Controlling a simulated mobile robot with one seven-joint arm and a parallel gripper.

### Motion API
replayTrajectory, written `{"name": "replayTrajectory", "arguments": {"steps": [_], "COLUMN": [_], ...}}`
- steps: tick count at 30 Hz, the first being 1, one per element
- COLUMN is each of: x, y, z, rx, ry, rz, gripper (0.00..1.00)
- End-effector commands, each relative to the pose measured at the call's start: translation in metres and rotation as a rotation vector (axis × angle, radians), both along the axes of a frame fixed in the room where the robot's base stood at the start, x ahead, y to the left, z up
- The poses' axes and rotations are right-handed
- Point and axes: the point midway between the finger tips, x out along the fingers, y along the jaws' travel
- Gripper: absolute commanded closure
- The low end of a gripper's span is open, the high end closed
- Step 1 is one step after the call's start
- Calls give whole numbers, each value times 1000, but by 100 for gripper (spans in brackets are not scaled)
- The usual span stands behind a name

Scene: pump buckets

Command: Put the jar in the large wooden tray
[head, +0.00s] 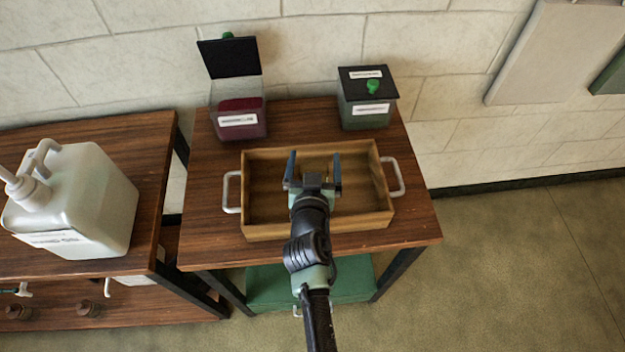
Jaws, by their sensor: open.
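The large wooden tray (257,233) lies on the dark wooden table, with a pale handle at each end. My gripper (314,170) is over the tray, its two fingers apart and pointing to the tray's back wall. A tan-brown shape (318,164) shows between the fingers, much like the tray in colour. I cannot tell whether it is the jar or part of the tray. My gripper and wrist hide part of the tray's inside. No other thing in the tray can be made out.
A clear bin with dark red contents (240,104) and a raised black lid stands at the table's back left. A black-lidded bin (366,110) stands back right. A white pump container (90,200) is on the left table. Small brown things (88,309) sit on its lower shelf.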

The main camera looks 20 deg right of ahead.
Motion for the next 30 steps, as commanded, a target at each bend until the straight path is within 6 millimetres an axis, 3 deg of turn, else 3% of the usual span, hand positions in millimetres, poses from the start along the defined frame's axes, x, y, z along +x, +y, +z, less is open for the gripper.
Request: {"name": "replayTrajectory", "arguments": {"steps": [1, 3, 18, 24, 30], "x": [0, -11, -90, -103, -99], "y": [0, 6, 43, 49, 50], "z": [11, 7, 32, 38, 47], "rx": [0, 0, 0, 0, -4], "ry": [-1, 2, 1, 0, -15], "rz": [0, 1, 0, 0, 4], "gripper": [2, 2, 2, 2, 2]}}
